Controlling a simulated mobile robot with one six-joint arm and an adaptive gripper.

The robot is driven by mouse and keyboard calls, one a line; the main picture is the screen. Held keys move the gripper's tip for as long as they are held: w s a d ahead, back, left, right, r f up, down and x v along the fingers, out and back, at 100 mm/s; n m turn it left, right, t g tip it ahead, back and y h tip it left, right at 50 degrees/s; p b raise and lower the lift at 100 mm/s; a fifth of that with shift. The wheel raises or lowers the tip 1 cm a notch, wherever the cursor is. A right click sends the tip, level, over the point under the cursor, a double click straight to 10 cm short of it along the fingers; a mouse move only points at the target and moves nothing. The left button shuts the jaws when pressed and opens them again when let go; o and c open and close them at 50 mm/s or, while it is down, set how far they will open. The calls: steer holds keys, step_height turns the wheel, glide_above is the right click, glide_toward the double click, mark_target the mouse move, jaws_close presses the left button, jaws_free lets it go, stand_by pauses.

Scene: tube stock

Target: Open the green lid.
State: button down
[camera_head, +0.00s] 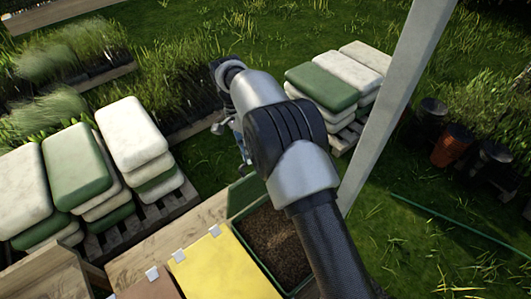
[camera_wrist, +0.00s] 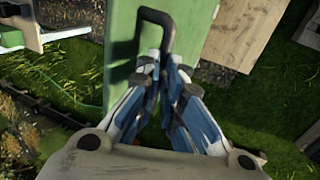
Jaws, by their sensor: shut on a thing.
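The green lid (camera_head: 243,192) stands raised at the far edge of a green bin (camera_head: 235,233) in the head view. The bin's top is open and brown, soil-like contents show inside. In the wrist view the lid's green panel (camera_wrist: 195,25) fills the upper middle, with a dark bent handle (camera_wrist: 145,12) on it. My gripper (camera_wrist: 168,72) is shut on the handle's lower part. In the head view my arm hides part of the lid and most of the gripper.
A yellow lid (camera_head: 225,272) and a brown lid (camera_head: 150,287) lie left of the green bin. Pallets with stacked sacks (camera_head: 132,130) stand at left, and more sacks (camera_head: 322,85) stand behind. A pale post (camera_head: 390,105) rises right of my arm. Grass at right is mostly open.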

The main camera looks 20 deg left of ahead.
steer(key=shift+a+f, duration=0.2)
steer(key=shift+f, duration=0.3)
steer(key=shift+a+f, duration=0.15)
steer(key=shift+f, duration=0.35)
steer(key=c, duration=1.6)
jaws_free()
steer(key=shift+w+a+f, duration=0.1)
steer(key=shift+a, duration=0.05)
steer(key=shift+c, duration=0.2)
steer(key=shift+o, duration=0.2)
steer(key=shift+c, duration=0.2)
steer(key=v, duration=0.8)
steer(key=shift+w+r, duration=0.15)
steer(key=shift+r, duration=0.1)
